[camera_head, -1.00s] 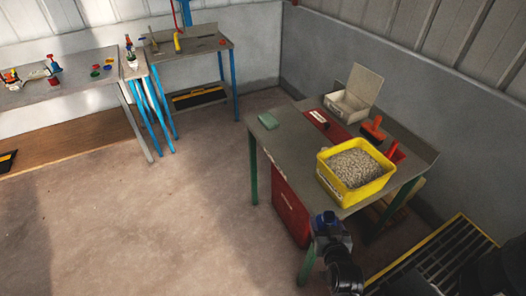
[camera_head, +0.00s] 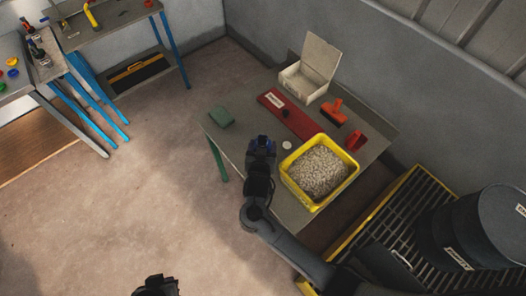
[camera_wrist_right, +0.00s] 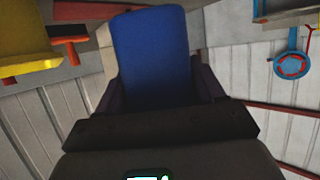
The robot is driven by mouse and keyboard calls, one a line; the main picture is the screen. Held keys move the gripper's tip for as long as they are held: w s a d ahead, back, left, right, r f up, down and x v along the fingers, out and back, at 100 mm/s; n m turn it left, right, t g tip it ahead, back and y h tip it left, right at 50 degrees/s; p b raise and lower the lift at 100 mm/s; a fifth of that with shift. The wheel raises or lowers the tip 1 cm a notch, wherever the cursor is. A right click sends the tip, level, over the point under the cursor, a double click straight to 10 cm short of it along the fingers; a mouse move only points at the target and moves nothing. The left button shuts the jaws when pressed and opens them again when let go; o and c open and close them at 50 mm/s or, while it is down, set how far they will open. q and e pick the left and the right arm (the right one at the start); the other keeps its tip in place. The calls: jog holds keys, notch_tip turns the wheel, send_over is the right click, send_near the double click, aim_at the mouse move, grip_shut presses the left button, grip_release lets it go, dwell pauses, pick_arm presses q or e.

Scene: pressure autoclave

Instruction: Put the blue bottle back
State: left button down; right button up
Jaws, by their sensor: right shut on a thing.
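My right gripper (camera_head: 262,150) is over the left part of the grey table (camera_head: 235,155), beside the yellow bin. It is shut on the blue bottle (camera_head: 263,143), and only a little blue shows at its tip in the head view. In the right wrist view the blue bottle (camera_wrist_right: 150,55) fills the space between the two dark fingers. I cannot tell whether the bottle touches the table. A dark part of my left gripper (camera_head: 157,286) shows at the bottom edge of the head view. Its fingers are not clear.
The yellow bin (camera_head: 292,178) of grey pellets stands right of the gripper. A black drum (camera_head: 480,230) stands on a yellow-edged grate (camera_head: 385,205).

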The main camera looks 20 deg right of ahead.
notch_tip(320, 180, down, 6)
jog(key=shift+s+r+b, duration=0.15)
jog(key=shift+r+b, duration=0.1)
jog(key=shift+b, duration=0.15)
jog(key=shift+f+b, duration=0.4)
jog(key=shift+f, duration=1.6)
jog(key=shift+f, duration=0.1)
jog(key=shift+f, duration=0.15)
jog(key=o, duration=0.8)
